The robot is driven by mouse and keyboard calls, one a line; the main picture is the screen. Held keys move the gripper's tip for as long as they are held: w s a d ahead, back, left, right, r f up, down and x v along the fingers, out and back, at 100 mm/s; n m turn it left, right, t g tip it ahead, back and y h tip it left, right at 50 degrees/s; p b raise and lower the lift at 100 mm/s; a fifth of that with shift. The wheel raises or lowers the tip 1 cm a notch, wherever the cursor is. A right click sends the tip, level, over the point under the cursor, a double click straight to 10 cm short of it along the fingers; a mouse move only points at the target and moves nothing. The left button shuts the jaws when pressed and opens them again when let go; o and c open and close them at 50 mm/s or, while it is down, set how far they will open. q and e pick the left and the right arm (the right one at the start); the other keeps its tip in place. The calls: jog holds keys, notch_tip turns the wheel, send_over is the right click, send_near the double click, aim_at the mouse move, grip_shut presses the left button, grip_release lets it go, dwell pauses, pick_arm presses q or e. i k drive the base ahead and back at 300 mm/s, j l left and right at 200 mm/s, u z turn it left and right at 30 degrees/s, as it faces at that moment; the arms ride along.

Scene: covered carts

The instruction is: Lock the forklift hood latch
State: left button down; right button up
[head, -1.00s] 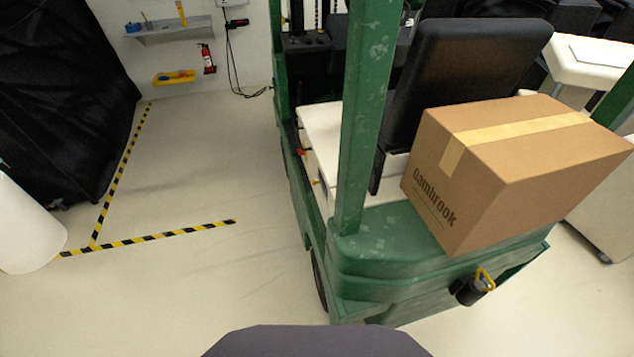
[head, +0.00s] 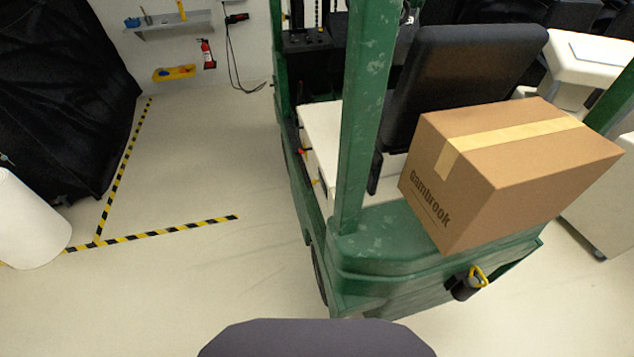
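A green forklift (head: 385,265) stands right of centre, seen from behind, with a black seat (head: 465,85) and a cream hood (head: 322,135) under the seat. Small red and yellow parts show on the hood's left side; the red one (head: 303,151) may belong to the latch, but it is too small to tell its state. A green post partly hides the hood. A cardboard box (head: 515,165) marked "Gambrook" sits on the rear of the forklift, behind the seat. Neither of my grippers is in view.
A yellow loop on a black fitting (head: 468,284) is at the forklift's rear. Floor left of the forklift is clear, with yellow-black tape (head: 165,230). A white cylinder (head: 25,220) and black covered thing (head: 65,100) stand at left. A wall shelf (head: 170,27) is behind.

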aim_at(314, 181)
jog(key=j+u, duration=0.45)
jog(key=j, duration=0.2)
jog(key=i+j+u, duration=0.1)
jog(key=j+u, duration=0.35)
jog(key=j, duration=0.2)
